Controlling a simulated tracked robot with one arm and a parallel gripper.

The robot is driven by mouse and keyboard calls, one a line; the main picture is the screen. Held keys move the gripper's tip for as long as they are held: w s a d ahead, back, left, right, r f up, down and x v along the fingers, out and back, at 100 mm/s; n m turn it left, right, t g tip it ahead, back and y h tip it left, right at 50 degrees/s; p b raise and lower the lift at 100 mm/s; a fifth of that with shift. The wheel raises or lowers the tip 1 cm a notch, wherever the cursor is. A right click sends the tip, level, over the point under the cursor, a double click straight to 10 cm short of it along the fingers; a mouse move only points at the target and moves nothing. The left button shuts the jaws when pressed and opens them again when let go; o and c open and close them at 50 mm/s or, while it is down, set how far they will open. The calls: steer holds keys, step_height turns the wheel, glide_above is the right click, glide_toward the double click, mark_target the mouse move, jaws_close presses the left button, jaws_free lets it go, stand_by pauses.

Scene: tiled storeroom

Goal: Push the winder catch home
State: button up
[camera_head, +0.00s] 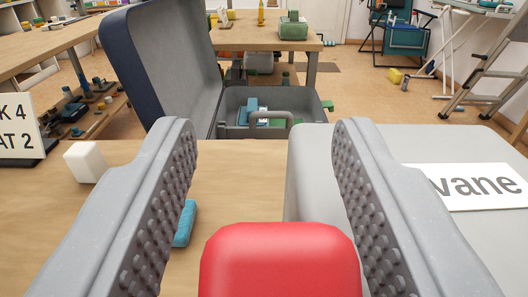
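My gripper (263,135) is open, with its two grey studded fingers spread wide over a wooden table. A red rounded block (280,262) shows at the bottom, between the fingers and close to the camera. Gaps show between it and both finger pads; I cannot tell whether it is a separate thing or part of my gripper. A grey box (310,165) with a white label (480,187) reading "vane" stands at the right, partly behind the right finger. I cannot pick out the winder catch for certain.
A white block (85,162) and a sign (18,128) are at the left of the table. A small blue piece (185,224) lies beside the left finger. An open dark case (145,60) stands beyond, with items inside. Benches and a stepladder (490,75) are farther back.

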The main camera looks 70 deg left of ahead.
jaws_close()
steer(key=shift+f, duration=0.1)
steer(key=shift+s+d+f+y+b, duration=0.25)
steer(key=shift+y+b, duration=0.15)
steer(key=shift+y, duration=0.3)
steer(key=shift+s+d+f+t+y+b, duration=0.1)
steer(key=shift+d+f+t+y+b, duration=0.2)
steer(key=shift+d+t+y, duration=0.5)
steer(key=shift+s+a+r+y, duration=0.1)
steer(key=shift+s+y, duration=0.05)
steer(key=shift+y, duration=0.45)
